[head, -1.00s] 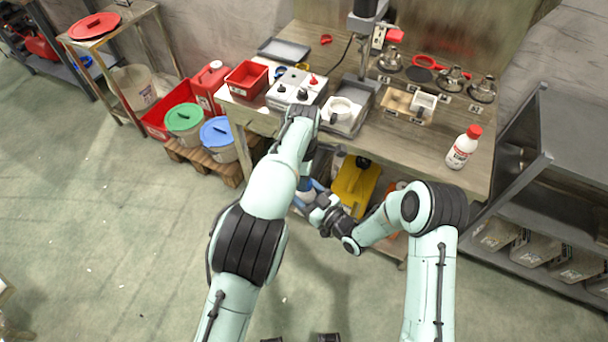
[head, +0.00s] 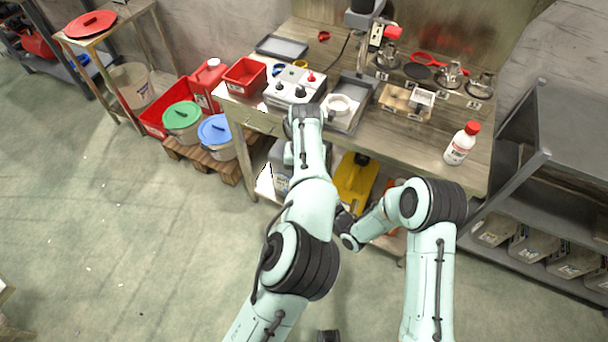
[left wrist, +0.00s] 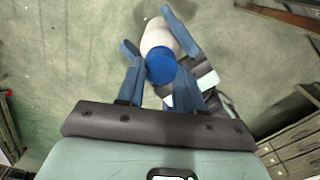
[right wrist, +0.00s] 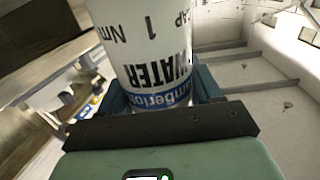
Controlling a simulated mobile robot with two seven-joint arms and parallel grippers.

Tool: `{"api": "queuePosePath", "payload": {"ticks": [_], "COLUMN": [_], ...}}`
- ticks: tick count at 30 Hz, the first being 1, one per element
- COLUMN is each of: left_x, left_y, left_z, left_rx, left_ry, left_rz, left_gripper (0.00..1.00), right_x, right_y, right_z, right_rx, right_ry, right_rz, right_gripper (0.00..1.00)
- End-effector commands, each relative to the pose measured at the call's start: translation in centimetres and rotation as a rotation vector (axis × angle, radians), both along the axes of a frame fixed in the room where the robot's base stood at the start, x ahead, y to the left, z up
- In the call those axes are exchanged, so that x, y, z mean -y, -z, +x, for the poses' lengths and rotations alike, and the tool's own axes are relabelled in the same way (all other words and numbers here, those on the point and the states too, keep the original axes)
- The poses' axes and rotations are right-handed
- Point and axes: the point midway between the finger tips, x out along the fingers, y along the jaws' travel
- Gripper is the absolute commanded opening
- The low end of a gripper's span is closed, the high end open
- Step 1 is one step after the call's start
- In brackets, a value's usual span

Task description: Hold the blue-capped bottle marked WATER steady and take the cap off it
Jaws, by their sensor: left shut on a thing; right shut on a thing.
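The white WATER bottle (left wrist: 158,38) has a blue cap (left wrist: 161,66) facing the left wrist camera. My left gripper (left wrist: 160,78) has its blue fingers on both sides of the cap and is shut on it. My right gripper (right wrist: 155,98) is shut around the bottle body, which also shows in the right wrist view (right wrist: 145,40) with its WATER label upside down. I cannot tell whether the cap has turned or lifted. In the head view my left arm hides the bottle and both gripper tips.
The workbench (head: 395,150) lies just beyond my arms, with a red-capped bottle (head: 461,145) at its right and a control box (head: 296,88) at its left. A yellow object (head: 356,182) sits below it. Lidded buckets (head: 217,138) stand left; open floor lies nearer.

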Motion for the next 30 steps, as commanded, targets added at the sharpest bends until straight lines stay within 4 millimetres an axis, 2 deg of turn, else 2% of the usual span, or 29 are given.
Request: {"api": "queuePosePath", "payload": {"ticks": [1, 6, 7, 9, 23, 26, 30], "left_x": [0.9, 1.0, 1.0, 1.0, 0.4, 0.4, 0.4], "left_y": [-0.1, -0.1, -0.1, -0.1, -0.1, -0.8, -2.7], "left_z": [-0.2, -0.2, -0.2, -0.2, -0.1, 0.0, 0.0], "left_rx": [0.001, 0.0, 0.0, 0.001, 0.0, 0.002, 0.003], "left_ry": [0.012, 0.014, 0.014, 0.014, 0.007, 0.006, 0.006], "left_rz": [-0.016, -0.018, -0.018, -0.019, -0.012, -0.012, -0.01], "left_gripper": [0.0, 0.0, 0.45, 0.61, 0.61, 0.61, 0.61], "right_x": [-0.8, -0.8, -0.8, -0.8, -0.3, -0.2, -0.2], "right_y": [-0.3, -0.2, -0.2, -0.2, -0.1, -0.1, -0.1], "right_z": [-0.2, -0.2, -0.2, -0.2, -0.1, -0.1, 0.0], "right_rx": [0.005, 0.005, 0.004, 0.004, 0.002, 0.002, 0.002], "right_ry": [-0.018, -0.019, -0.019, -0.018, -0.007, -0.006, -0.005], "right_rz": [0.004, 0.004, 0.003, 0.003, 0.002, 0.002, 0.002], "right_gripper": [0.0, 0.0, 0.0, 0.0, 0.0, 0.0, 0.0]}}
